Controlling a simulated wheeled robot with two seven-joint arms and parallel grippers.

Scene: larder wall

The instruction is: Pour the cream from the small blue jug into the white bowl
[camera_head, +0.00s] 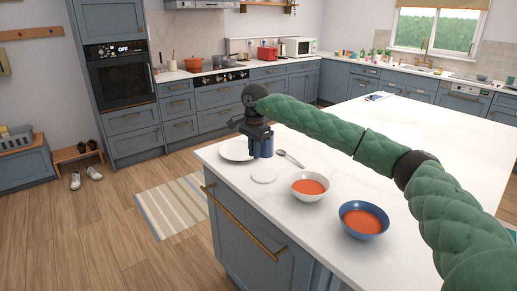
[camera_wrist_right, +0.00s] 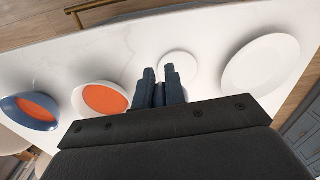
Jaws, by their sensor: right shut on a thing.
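The small blue jug (camera_head: 265,149) is at the near-left end of the white island top, upright, between the fingers of my right gripper (camera_head: 259,137). My right gripper is shut on it. In the right wrist view the fingers (camera_wrist_right: 162,85) hide most of the jug. I cannot tell whether the jug touches the counter, and its cream is not visible. The white bowl (camera_head: 297,191) holds orange-red soup and stands to the right of the jug and nearer to me. It also shows in the right wrist view (camera_wrist_right: 79,103). My left gripper is not in view.
A blue bowl (camera_head: 346,224) of similar soup stands right of the white bowl. A white plate (camera_head: 232,150), a small white disc (camera_head: 264,175) and a spoon (camera_head: 290,158) lie around the jug. The island's front edge is close; its far part is mostly clear.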

